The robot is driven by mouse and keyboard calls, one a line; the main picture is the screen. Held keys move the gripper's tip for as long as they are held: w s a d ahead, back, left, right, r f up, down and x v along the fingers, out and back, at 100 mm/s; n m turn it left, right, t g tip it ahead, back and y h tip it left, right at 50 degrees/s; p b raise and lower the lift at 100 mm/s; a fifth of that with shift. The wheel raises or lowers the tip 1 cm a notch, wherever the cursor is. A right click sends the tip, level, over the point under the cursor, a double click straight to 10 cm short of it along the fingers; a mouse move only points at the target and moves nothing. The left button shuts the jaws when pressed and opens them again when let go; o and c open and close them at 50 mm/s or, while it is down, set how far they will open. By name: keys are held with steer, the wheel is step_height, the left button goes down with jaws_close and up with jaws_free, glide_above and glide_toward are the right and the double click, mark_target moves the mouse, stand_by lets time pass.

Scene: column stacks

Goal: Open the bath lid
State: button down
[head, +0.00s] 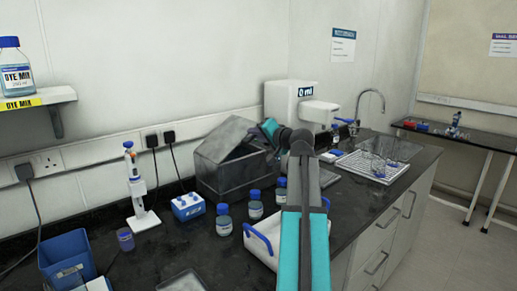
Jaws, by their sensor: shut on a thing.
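The bath (232,178) is a dark grey box standing on the black bench against the wall. Its grey lid (226,136) is tilted up, with a dark gap between it and the box on the right side. My gripper (268,146) is at the lid's right edge, shut on the lid. My wrist and arm partly cover this spot, so the fingertips and the exact grip are hard to make out.
Several blue-capped bottles (255,205) and a white tray (262,240) stand in front of the bath. A blue tube rack (187,206) and a pipette stand (142,218) are to its left. A white dispenser (287,103) stands behind, right.

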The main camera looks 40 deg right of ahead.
steer(key=a+r+n+b, duration=0.2)
steer(key=a+n+b, duration=0.1)
steer(key=a+n, duration=0.1)
steer(key=a+r+n+t+h+b, duration=0.1)
steer(key=a+r+n+b, duration=0.2)
steer(key=a, duration=0.4)
steer(key=w+a+r+n+h+b, duration=0.1)
steer(key=a+r+n+b, duration=0.2)
steer(key=a+n, duration=0.1)
steer(key=shift+a+n+t, duration=0.3)
steer(key=shift+a+n, duration=0.1)
steer(key=shift+a, duration=0.45)
steer(key=c, duration=1.9)
jaws_free()
steer(key=b+v, duration=0.2)
steer(key=v, duration=1.1)
steer(key=shift+s+a, duration=0.15)
steer(key=shift+s, duration=0.2)
steer(key=shift+f, duration=0.15)
